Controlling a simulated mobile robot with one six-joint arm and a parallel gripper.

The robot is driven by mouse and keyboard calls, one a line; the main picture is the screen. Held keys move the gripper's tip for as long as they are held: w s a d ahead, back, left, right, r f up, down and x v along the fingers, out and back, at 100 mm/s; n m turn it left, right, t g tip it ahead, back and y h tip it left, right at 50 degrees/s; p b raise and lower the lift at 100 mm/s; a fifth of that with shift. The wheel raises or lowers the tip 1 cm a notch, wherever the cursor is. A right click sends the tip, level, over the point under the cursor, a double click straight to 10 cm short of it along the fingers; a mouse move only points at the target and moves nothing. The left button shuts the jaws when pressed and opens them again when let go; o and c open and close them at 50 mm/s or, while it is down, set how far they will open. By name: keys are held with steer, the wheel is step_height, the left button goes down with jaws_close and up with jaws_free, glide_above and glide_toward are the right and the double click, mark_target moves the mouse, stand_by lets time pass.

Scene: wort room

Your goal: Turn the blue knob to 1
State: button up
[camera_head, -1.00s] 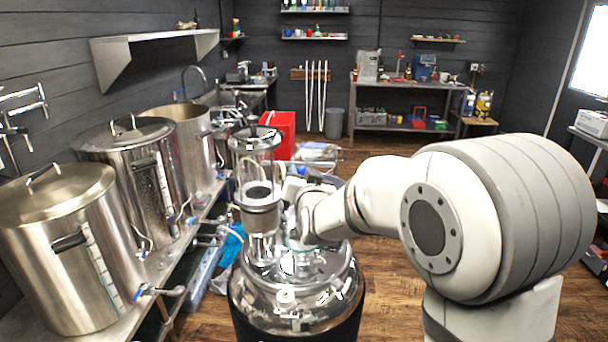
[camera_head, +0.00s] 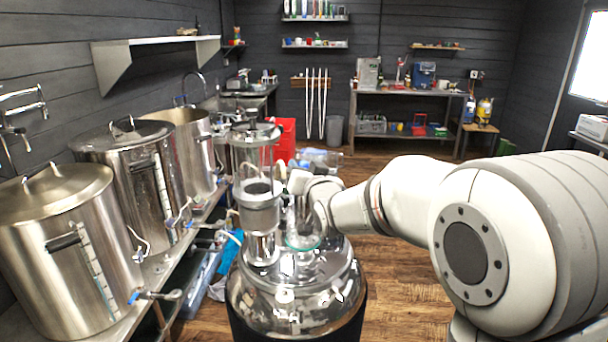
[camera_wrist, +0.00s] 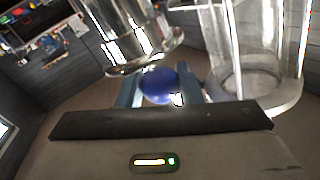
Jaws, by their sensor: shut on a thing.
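The blue knob (camera_wrist: 160,86) shows as a round blue ball in the wrist view, just beyond the palm. My gripper (camera_wrist: 170,84) is shut on it, with one bluish-grey finger on each side. The knob's markings and the number 1 are not visible. In the head view my gripper's end is at the shiny metal vessel (camera_head: 290,292), right of a clear glass cylinder (camera_head: 259,192). The knob cannot be made out there, and the fingers are hard to tell from the glass and metal.
Glass and metal fittings (camera_wrist: 265,90) stand close to my fingers in the wrist view. Lidded steel kettles (camera_head: 60,250) line the left bench. Open wooden floor (camera_head: 395,265) lies right of the vessel. A shelving table (camera_head: 400,92) stands at the back.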

steer(key=shift+r, duration=0.1)
steer(key=o, duration=0.9)
steer(key=shift+o, duration=0.2)
steer(key=b+v, duration=0.2)
steer(key=v, duration=0.5)
steer(key=shift+s, duration=0.4)
steer(key=shift+d, duration=0.1)
